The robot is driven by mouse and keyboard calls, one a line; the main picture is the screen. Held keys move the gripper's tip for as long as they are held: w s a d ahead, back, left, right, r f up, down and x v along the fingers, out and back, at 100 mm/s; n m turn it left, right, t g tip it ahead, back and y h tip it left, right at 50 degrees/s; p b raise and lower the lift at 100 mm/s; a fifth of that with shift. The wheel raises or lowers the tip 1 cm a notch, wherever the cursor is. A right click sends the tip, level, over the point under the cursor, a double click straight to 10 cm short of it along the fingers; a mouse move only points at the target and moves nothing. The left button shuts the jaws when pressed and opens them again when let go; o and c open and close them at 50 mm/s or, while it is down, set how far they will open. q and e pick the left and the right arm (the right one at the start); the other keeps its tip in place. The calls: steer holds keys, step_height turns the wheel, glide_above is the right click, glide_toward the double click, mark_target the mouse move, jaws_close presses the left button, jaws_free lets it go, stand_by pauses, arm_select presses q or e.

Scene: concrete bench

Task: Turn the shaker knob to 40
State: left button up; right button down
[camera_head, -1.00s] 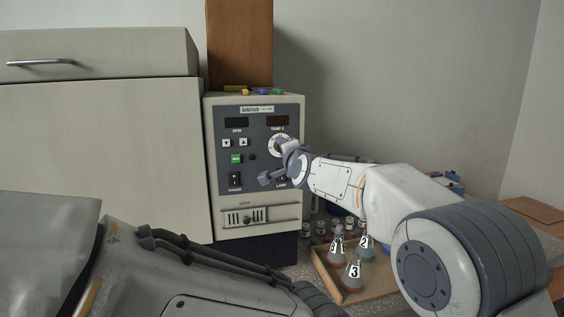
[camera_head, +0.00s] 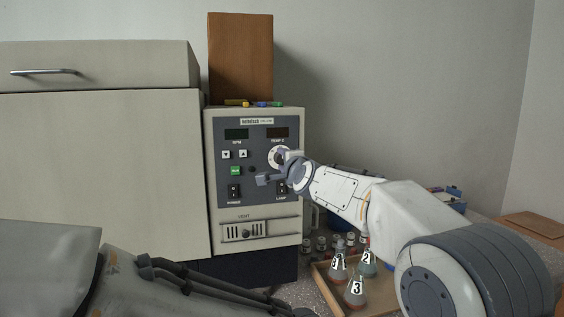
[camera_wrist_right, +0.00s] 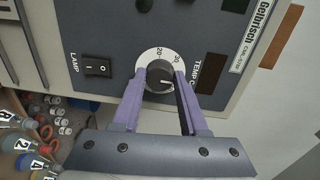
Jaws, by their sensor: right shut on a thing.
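The shaker (camera_head: 212,210) is a pale box with a dark front panel in the head view. Its knob sits in a white numbered dial at the panel's upper right. My right gripper (camera_wrist_right: 160,80) is shut on the knob, one purple finger on each side. In the head view the right gripper (camera_head: 277,167) partly covers the dial. My left gripper is out of view.
Beside the knob is a black lamp switch (camera_wrist_right: 97,68). A wooden tray (camera_head: 322,280) with numbered flasks stands below my right arm, with small bottles behind it. A pale cabinet (camera_head: 100,170) stands left of the shaker. A brown box (camera_head: 240,58) stands behind the shaker's top.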

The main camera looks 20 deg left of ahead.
steer(key=c, duration=0.7)
jaws_free()
steer(key=shift+s+a+f, duration=0.1)
steer(key=shift+f, duration=0.1)
steer(key=shift+o, duration=1.3)
steer(key=shift+r, duration=0.15)
steer(key=shift+s+d+b, duration=0.3)
steer(key=shift+d+b, duration=0.05)
steer(key=shift+b, duration=0.1)
steer(key=b+v, duration=0.4)
steer(key=v, duration=0.5)
steer(key=shift+s, duration=0.3)
steer(key=shift+d, duration=0.1)
